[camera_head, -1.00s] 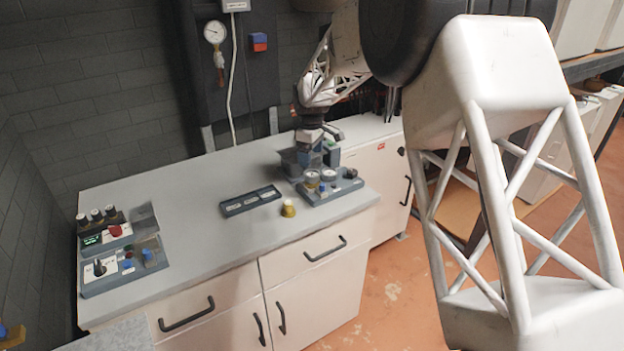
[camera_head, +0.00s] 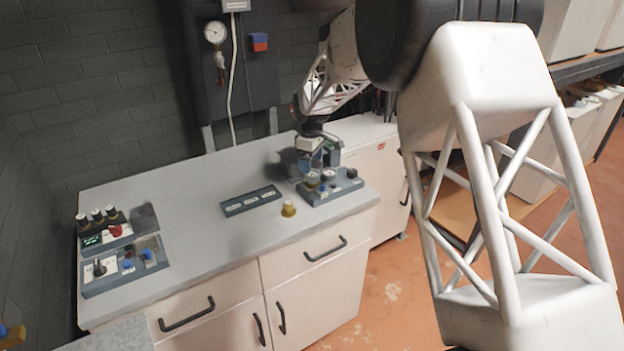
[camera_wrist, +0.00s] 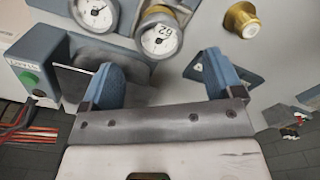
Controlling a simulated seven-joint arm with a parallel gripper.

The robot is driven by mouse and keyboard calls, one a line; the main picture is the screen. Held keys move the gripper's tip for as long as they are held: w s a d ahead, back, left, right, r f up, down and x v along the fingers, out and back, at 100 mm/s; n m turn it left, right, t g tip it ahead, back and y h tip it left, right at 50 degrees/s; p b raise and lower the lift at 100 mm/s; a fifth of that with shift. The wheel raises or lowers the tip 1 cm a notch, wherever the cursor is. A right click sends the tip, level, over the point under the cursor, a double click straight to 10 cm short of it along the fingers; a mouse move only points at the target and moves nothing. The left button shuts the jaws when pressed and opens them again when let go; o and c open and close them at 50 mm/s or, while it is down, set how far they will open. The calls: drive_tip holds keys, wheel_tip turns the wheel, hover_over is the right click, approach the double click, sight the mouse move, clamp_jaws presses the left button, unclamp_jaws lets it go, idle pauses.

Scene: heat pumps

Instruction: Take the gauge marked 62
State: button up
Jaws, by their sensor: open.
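The gauge lies just beyond the fingertips. In the head view my gripper (camera_head: 317,163) hangs over the tray's back, partly hiding it.
A brass knob (camera_head: 288,208) stands on the bench left of the tray. A flat labelled holder (camera_head: 252,200) lies further left. A control panel (camera_head: 125,265) sits at the far left. The middle of the grey bench (camera_head: 190,215) is clear.

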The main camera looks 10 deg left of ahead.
drive_tip(key=shift+f, duration=0.1)
drive_tip(key=shift+f, duration=2.5)
drive_tip(key=shift+c, duration=0.4)
drive_tip(key=c, duration=1.1)
drive_tip(key=shift+o, duration=0.2)
drive_tip(key=shift+r, duration=0.1)
drive_tip(key=shift+r, duration=4.95)
